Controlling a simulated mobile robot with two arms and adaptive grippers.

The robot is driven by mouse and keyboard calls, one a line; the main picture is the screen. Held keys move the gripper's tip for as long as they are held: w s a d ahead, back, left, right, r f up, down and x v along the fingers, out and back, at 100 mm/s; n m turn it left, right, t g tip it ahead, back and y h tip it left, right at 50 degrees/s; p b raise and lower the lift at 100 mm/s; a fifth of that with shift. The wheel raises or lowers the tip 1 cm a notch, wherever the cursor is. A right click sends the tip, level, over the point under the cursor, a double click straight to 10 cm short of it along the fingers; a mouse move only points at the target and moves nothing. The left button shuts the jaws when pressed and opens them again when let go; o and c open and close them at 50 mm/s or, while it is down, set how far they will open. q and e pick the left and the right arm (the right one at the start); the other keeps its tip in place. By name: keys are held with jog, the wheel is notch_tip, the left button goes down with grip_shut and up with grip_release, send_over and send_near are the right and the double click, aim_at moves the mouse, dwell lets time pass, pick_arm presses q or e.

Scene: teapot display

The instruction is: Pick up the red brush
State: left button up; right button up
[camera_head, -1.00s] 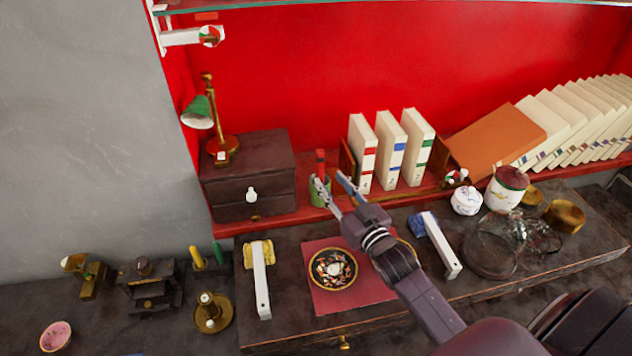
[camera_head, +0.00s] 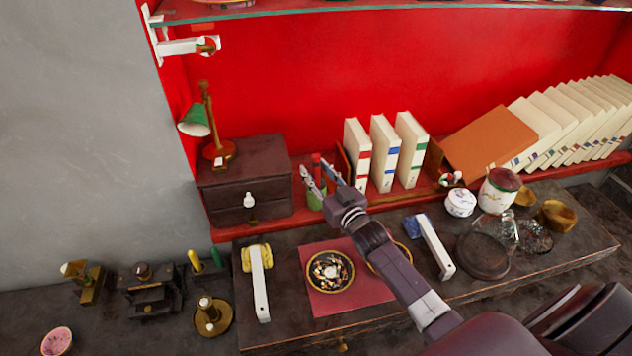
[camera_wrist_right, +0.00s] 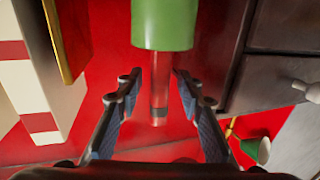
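The red brush (camera_head: 317,162) stands upright in a small green cup (camera_head: 314,202) on the red shelf, between the dark drawer box and the white books. My right gripper (camera_head: 315,172) is open at the cup, with a finger on each side of the brush. In the right wrist view, the red brush (camera_wrist_right: 159,90) runs out of the green cup (camera_wrist_right: 164,24) and lies between the two open fingers (camera_wrist_right: 157,78), with a gap on both sides. The brush's lower end is hidden in the cup. My left gripper is not in view.
A dark drawer box (camera_head: 246,182) stands close left of the cup. A brown bookend (camera_head: 343,163) and white books (camera_head: 383,152) stand close right. A glass shelf (camera_head: 350,7) crosses above.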

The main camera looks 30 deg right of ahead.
jog(key=shift+c, duration=0.4)
grip_shut()
jog(key=shift+r, duration=0.1)
